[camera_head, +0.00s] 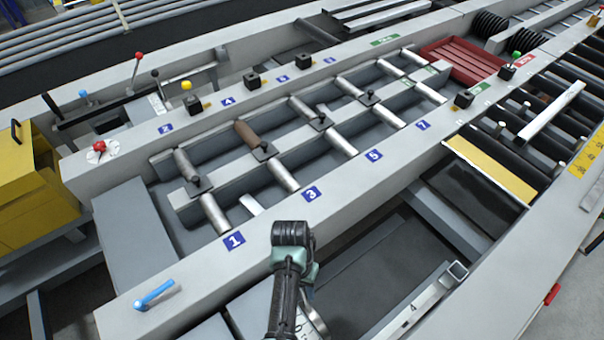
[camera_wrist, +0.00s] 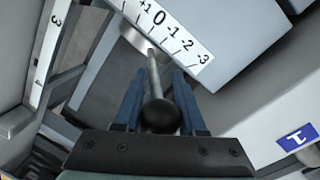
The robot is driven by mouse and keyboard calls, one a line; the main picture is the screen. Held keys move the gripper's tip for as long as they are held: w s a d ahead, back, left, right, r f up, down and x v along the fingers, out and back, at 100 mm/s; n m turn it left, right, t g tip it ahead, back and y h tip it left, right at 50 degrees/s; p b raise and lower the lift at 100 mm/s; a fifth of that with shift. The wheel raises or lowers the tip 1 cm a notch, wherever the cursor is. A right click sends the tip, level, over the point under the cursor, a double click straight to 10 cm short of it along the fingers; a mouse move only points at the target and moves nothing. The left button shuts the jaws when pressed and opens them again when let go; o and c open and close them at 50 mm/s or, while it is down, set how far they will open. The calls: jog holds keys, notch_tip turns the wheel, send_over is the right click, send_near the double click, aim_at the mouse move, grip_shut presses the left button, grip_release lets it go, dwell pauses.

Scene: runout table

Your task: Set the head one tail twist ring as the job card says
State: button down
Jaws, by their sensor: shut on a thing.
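My gripper (camera_wrist: 158,85) has its two blue fingers on either side of a thin metal lever (camera_wrist: 153,70) with a round black knob (camera_wrist: 160,115), and it is shut on this lever. The lever runs away from the knob to a grey curved metal part (camera_wrist: 126,32), which looks like the twist ring; most of it is hidden. A white scale (camera_wrist: 180,38) marked +1, 0, -1, -2, -3 lies just beyond the lever's far end. The lever points roughly toward the 0; the exact reading is unclear. In the head view my gripper (camera_head: 305,275) hides the lever.
Blue number plate 1 (camera_head: 234,240) is on the grey beam beside my gripper. Rollers with small black knobs (camera_head: 198,184) lie beyond the beam. A square metal tube (camera_head: 430,300) is to the right.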

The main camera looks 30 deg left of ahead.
jog(key=c, duration=0.5)
grip_release()
jog(key=shift+a+f, duration=0.15)
jog(key=shift+a, duration=0.05)
jog(key=shift+d, duration=0.1)
jog(key=r, duration=0.4)
jog(key=a+r, duration=0.1)
jog(key=r, duration=0.8)
jog(key=shift+w+a, duration=0.25)
jog(key=shift+a, duration=0.15)
